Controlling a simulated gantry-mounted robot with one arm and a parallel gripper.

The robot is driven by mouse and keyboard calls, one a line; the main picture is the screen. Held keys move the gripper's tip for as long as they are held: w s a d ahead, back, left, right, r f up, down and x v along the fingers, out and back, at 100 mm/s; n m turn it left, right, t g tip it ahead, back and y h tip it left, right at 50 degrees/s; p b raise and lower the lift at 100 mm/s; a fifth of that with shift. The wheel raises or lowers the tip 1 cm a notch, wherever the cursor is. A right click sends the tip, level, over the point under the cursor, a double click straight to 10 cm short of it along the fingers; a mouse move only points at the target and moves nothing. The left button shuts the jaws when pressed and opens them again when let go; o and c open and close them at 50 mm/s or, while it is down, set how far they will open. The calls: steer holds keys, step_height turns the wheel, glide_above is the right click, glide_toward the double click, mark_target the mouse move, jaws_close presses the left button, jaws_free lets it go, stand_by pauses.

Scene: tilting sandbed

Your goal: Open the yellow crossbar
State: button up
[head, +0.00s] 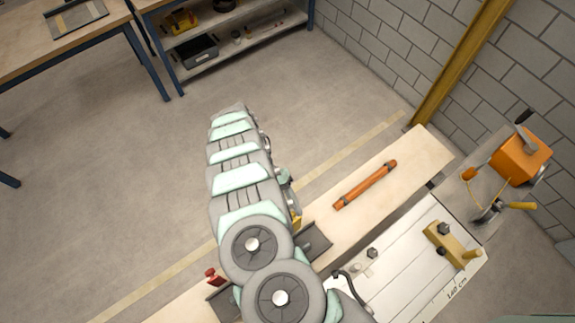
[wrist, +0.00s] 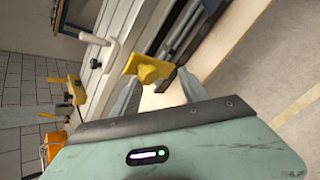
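The yellow crossbar (wrist: 147,68) shows in the wrist view as a short yellow bar on a wider yellow base, beside a dark rail. My gripper (wrist: 158,78) points toward it with its two pale fingers apart. The crossbar appears between or just beyond the fingertips; I cannot tell whether they touch it. In the head view a small yellow piece (head: 296,219) shows at the edge of my arm, probably the same crossbar. My arm hides most of it and my gripper there.
An orange bar (head: 365,185) with dark ends lies on the wooden bench (head: 425,150). The white board (head: 400,275) carries a yellow block (head: 446,243) and dark knobs. An orange box (head: 522,157) with a crank stands at right. A red knob (head: 213,276) is left of my arm.

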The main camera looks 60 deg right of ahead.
steer(key=b+v, duration=0.5)
steer(key=v, duration=0.5)
steer(key=shift+w+d+r+b, duration=0.15)
steer(key=shift+w+r+b, duration=0.1)
steer(key=shift+r+b, duration=0.1)
stand_by(0.6)
